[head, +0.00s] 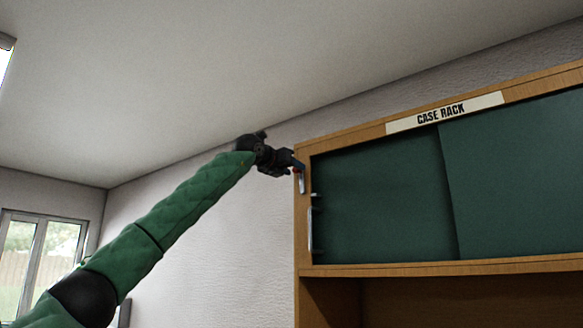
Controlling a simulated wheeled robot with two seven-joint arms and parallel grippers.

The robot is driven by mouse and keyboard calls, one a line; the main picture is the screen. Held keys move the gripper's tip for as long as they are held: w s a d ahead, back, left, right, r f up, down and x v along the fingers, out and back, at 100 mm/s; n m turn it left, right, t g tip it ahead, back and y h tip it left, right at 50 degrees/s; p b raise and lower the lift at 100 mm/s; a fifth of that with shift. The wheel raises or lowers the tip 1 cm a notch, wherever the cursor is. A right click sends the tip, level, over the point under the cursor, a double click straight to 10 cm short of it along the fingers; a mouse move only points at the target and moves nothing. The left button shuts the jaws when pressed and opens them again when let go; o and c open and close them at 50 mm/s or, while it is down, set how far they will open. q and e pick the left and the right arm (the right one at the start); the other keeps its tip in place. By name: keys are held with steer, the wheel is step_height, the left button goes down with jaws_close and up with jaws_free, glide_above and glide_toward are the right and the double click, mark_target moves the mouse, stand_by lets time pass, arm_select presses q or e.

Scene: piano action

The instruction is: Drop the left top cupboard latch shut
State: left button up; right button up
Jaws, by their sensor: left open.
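The cupboard (375,200) has a wooden frame and dark green door panels. My left gripper (298,165) is open at the top of the latch, coming in from the left. The fingers partly cover the latch's upper end, and I cannot tell whether they touch it. My right gripper is not in view.
A long pale handle (310,229) is lower on the left door edge, with a small pale piece (315,194) just above it. A "CASE RACK" sign (445,113) is on the top rail. An open shelf space lies below. Bare wall and ceiling surround my arm.

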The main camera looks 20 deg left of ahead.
arm_select(q)
jaws_close()
